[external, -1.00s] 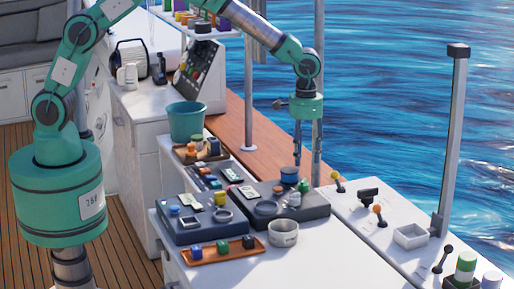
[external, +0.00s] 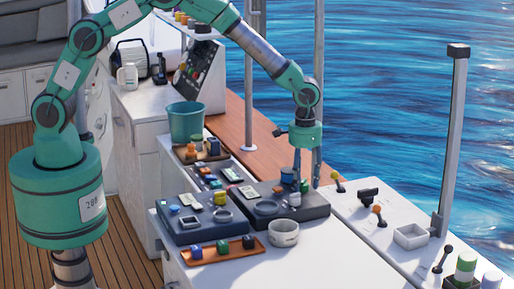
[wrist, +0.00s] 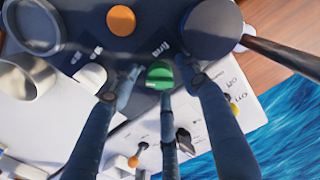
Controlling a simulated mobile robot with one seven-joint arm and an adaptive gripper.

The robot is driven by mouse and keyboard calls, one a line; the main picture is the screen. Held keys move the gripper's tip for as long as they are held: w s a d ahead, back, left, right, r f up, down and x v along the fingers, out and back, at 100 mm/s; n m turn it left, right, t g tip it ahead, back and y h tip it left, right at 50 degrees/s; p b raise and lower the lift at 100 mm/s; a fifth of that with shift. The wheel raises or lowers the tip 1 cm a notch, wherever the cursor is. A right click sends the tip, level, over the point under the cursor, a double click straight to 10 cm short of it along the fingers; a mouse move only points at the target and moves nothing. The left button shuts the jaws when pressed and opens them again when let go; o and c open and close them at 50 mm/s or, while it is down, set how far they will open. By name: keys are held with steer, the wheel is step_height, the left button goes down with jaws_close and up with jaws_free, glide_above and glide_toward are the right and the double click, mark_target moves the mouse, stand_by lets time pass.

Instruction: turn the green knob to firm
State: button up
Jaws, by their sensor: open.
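The green knob (wrist: 159,75) sits on the dark panel (wrist: 85,18) in the wrist view, with a pale line across its face. A small label beside it seems to read "firm". In the external view the knob (external: 304,186) shows at the panel's right end. My gripper (wrist: 159,80) is open, with fingers to the left, right and below the knob in the wrist view. In the external view my gripper (external: 306,180) points straight down over the knob. I cannot tell whether any finger touches it.
A blue-topped cylinder (external: 288,175) stands close to my fingers. A white knob (wrist: 90,76) and an orange disc (wrist: 121,20) share the panel. A grey round cup (external: 284,234) stands in front. Levers with yellow (external: 341,188) and orange (external: 377,209) tips stand on the right-hand counter.

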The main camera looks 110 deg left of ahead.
jaws_close()
steer(key=shift+m, duration=0.4)
steer(key=m+p, duration=0.1)
steer(key=m, duration=0.2)
steer(key=shift+r, duration=0.1)
steer(key=m, duration=0.5)
steer(key=m+p, duration=0.1)
steer(key=m, duration=0.3)
steer(key=shift+m, duration=2.3)
